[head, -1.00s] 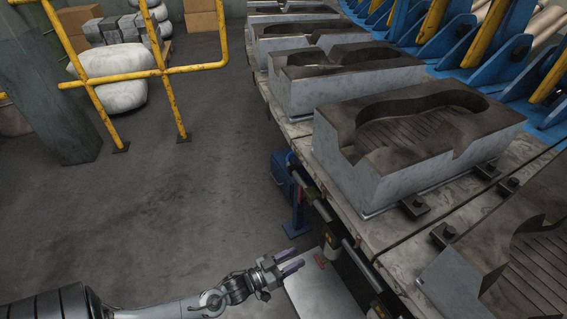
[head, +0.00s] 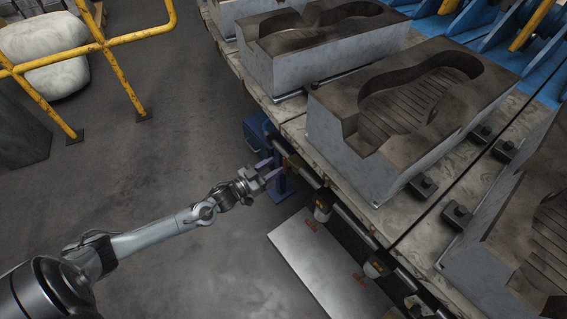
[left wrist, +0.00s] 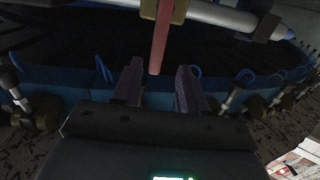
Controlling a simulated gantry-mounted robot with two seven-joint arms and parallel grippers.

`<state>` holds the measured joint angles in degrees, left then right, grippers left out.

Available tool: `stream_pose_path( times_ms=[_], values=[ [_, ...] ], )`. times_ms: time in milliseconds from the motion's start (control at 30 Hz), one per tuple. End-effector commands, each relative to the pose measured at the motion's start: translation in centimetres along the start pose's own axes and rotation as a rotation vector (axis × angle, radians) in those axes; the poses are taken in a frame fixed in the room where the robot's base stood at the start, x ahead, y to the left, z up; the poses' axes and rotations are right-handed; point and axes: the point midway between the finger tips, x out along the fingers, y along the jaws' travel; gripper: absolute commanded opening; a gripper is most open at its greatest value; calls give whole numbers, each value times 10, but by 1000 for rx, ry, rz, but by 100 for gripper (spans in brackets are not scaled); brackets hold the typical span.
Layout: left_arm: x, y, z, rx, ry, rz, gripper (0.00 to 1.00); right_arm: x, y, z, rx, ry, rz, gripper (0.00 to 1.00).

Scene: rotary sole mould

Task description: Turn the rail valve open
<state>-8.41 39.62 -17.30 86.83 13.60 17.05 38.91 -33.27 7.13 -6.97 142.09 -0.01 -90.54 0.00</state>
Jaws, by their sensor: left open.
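My left gripper (head: 268,170) is open, with its dark purple-grey fingers close to the rail (head: 345,215) along the front edge of the mould table. In the left wrist view, the open fingers (left wrist: 159,88) have an empty gap between them. A red valve lever (left wrist: 160,42) hangs down from a brass valve body (left wrist: 163,10) on the pale rail pipe (left wrist: 225,16). The lever's lower end lies just ahead of the gap, in line with it; contact is not visible. In the head view the lever is too small to make out clearly beside the fingers. My right gripper is not in view.
Grey sole mould blocks (head: 350,150) stand on the table above the rail. Brass fittings (left wrist: 45,118) with blue hoses flank the fingers. Open floor lies left, before a yellow railing (head: 125,85).

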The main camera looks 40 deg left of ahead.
Motion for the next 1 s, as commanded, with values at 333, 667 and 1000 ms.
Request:
stream_pose_path(
  times_ms=[333,667,1000],
  values=[
    [44,1,2,-2,1,1,43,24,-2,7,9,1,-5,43],
    [51,1,0,-3,-2,1,43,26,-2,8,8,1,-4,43],
    [51,1,0,-2,-1,1,7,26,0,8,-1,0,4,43]
  ],
)
